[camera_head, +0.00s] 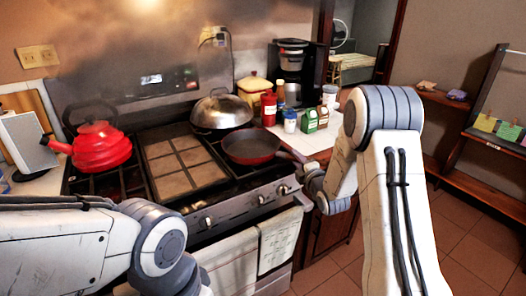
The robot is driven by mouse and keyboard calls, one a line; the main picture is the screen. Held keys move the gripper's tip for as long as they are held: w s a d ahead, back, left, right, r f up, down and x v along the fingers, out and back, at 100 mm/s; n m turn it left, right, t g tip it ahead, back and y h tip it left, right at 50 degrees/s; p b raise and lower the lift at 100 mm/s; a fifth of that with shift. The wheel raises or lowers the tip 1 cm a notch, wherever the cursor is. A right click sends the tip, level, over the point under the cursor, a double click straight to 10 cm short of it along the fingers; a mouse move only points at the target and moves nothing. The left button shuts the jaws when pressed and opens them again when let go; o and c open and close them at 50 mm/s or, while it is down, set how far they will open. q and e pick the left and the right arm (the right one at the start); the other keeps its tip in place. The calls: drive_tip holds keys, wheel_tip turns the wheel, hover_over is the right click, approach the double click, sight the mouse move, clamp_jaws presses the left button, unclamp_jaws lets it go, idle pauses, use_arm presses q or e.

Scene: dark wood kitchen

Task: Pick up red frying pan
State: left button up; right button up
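The red frying pan (251,147) sits on the right front of the stove, dark inside with a red outer wall. Its dark handle points right, towards my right gripper (309,172). My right gripper is at the stove's front right edge, close to the handle's end. Its fingers are small and partly hidden by my own wrist, so I cannot tell whether they are open or touch the handle. My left arm comes in at the lower left, and its gripper is out of view.
A red kettle (101,147) stands on the left of the stove (174,164). A lidded silver pan (221,111) is behind the frying pan. Bottles and small boxes (316,119) crowd the counter to the right, before a coffee maker (291,73). A towel (280,240) hangs at the oven front.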

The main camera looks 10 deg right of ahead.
drive_tip(key=w, duration=0.3)
drive_tip(key=w+p, duration=0.1)
drive_tip(key=shift+w+f, duration=0.2)
drive_tip(key=shift+f, duration=0.15)
drive_tip(key=shift+c, duration=0.3)
clamp_jaws()
idle(0.7)
drive_tip(key=shift+r, duration=0.15)
